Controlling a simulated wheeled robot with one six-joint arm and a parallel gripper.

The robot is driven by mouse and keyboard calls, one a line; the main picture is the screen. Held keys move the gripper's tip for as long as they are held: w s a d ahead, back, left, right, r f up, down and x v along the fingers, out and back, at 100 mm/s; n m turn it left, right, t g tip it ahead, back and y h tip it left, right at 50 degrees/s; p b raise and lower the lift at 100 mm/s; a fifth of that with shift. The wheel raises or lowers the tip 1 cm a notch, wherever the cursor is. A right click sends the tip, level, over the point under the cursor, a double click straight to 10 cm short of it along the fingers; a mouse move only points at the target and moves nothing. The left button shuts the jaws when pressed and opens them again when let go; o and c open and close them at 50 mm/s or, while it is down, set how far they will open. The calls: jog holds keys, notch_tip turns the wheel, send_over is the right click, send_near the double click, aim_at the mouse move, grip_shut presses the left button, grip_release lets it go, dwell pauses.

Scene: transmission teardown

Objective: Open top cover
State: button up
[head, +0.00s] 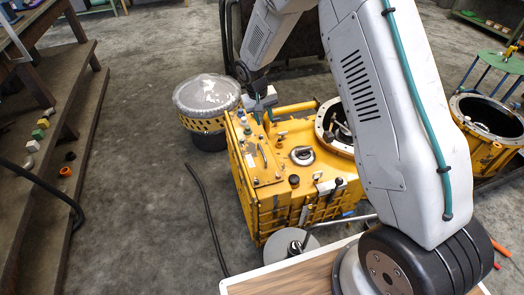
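A yellow box-shaped machine housing (258,213) stands on the floor in the middle of the head view. Its top carries a raised panel (264,175) with small knobs and fittings, and a round pale-rimmed opening (324,133) partly hidden by my arm. A yellow bar crosses the back edge of the top. My gripper (262,112) is over the back left corner of the housing, close to the knobs. It is small and dark here, so I cannot tell its finger gap or any contact. I cannot tell which part is the top cover.
A round yellow drum with a grey lid (207,94) stands just left of the housing. Another yellow round-mouthed housing (492,118) is at right. A wooden bench (50,150) with small parts fills the left side. A black hose (209,220) lies on open floor. A wooden-topped surface (285,280) is in front.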

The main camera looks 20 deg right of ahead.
send_near(263, 153)
jog(key=f, duration=0.4)
jog(key=d+f, duration=0.1)
jog(key=f, duration=0.1)
jog(key=shift+d+f, duration=0.15)
jog(key=shift+f, duration=0.65)
grip_shut()
